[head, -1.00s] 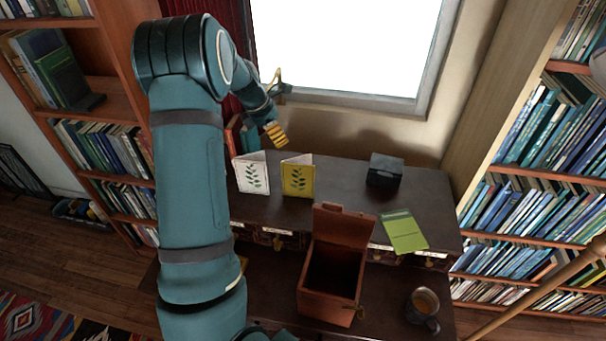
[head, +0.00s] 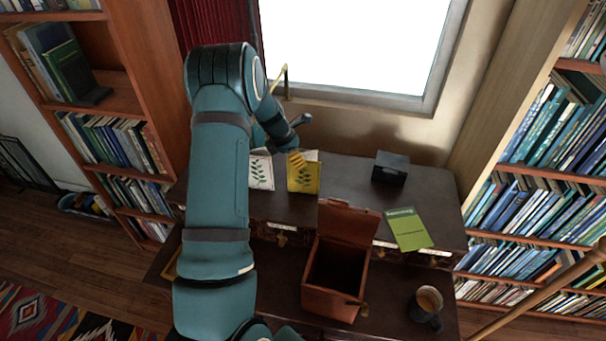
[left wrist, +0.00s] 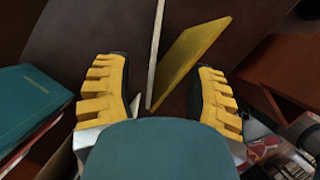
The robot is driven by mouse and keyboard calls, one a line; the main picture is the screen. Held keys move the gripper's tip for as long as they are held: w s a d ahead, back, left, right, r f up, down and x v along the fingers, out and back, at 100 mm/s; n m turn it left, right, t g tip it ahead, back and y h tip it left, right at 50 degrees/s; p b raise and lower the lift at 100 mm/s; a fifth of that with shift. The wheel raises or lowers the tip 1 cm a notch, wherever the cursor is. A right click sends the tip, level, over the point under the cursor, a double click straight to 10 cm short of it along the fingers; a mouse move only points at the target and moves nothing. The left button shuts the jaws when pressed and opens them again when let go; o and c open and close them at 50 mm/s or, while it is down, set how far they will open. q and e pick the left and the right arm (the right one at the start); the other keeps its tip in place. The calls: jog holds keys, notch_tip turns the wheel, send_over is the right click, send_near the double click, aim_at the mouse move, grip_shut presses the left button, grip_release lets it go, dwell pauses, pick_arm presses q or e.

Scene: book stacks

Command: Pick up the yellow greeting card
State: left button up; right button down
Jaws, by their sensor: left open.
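The yellow greeting card (head: 304,178), with a green leaf sprig on its front, stands folded on the raised back of the dark desk. My left gripper (head: 297,160) is at the card's top edge, its yellow fingers overlapping it in the head view. In the left wrist view the open fingers (left wrist: 158,70) are apart, and the yellow card (left wrist: 188,62) slants just beyond them, nearer the right finger. A thin pale strip (left wrist: 155,50) meets the card's lower end; I cannot tell if it is its other leaf. Contact is not clear. My right gripper is out of view.
A white leaf-print card (head: 261,173) stands close left of the yellow one, partly hidden by my arm. An open brown box (head: 329,298) and a mug (head: 425,303) stand in front.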

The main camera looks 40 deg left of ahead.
pick_arm(q)
jog(key=c, duration=0.7)
